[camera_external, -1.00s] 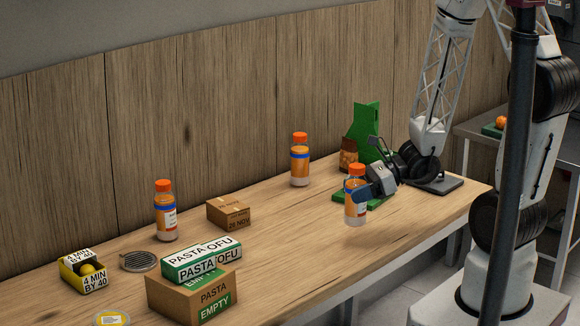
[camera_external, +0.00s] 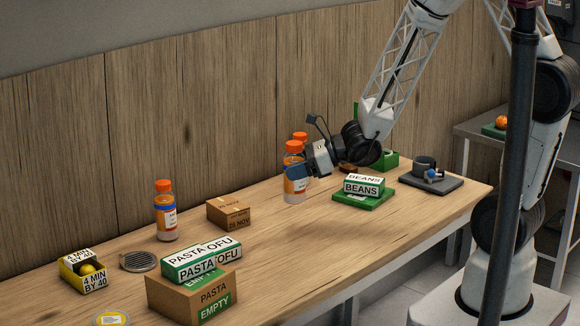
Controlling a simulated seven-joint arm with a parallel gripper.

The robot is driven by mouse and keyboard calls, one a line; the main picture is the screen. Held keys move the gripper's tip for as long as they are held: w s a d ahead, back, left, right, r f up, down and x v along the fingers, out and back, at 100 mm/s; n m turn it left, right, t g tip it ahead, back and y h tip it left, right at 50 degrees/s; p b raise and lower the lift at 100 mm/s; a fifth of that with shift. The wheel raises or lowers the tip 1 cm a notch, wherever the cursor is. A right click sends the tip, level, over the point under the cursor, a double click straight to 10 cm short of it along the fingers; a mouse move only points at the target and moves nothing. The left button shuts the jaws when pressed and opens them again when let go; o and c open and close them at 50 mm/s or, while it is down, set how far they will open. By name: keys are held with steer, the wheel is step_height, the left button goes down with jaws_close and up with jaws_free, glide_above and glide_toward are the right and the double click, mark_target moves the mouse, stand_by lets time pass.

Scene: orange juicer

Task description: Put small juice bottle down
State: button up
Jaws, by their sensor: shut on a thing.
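A small juice bottle with an orange cap (camera_external: 294,150) is in the grip of my gripper (camera_external: 296,176). My gripper is shut on its body from the right side. The bottle is upright, just in front of a second orange-capped bottle (camera_external: 300,137), which it mostly hides. I cannot tell if the held bottle's base touches the wooden table (camera_external: 300,232). A third orange-capped bottle (camera_external: 165,215) stands upright further left on the table.
A small cardboard box (camera_external: 229,212) stands left of my gripper. A green BEANS box (camera_external: 364,186) sits on a green board to the right. A dark board with a mug (camera_external: 424,165) is beyond it. A PASTA box (camera_external: 200,260) lies on a carton in front. The table's middle is clear.

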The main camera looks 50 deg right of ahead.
steer(key=shift+w+a+r, duration=0.35)
steer(key=shift+w+a, duration=0.3)
steer(key=shift+w+a+r, duration=0.35)
steer(key=shift+w+a, duration=0.25)
steer(key=shift+a, duration=0.05)
steer(key=w+a, duration=0.2)
steer(key=w, duration=0.5)
steer(key=w+a+f, duration=0.1)
steer(key=w+a, duration=0.1)
steer(key=w, duration=0.6)
steer(key=shift+w+a+f, duration=0.15)
steer(key=shift+a+f, duration=0.1)
steer(key=shift+a, duration=0.1)
steer(key=shift+f, duration=1.75)
steer(key=shift+f, duration=0.15)
steer(key=o, duration=1.1)
steer(key=shift+r, duration=0.2)
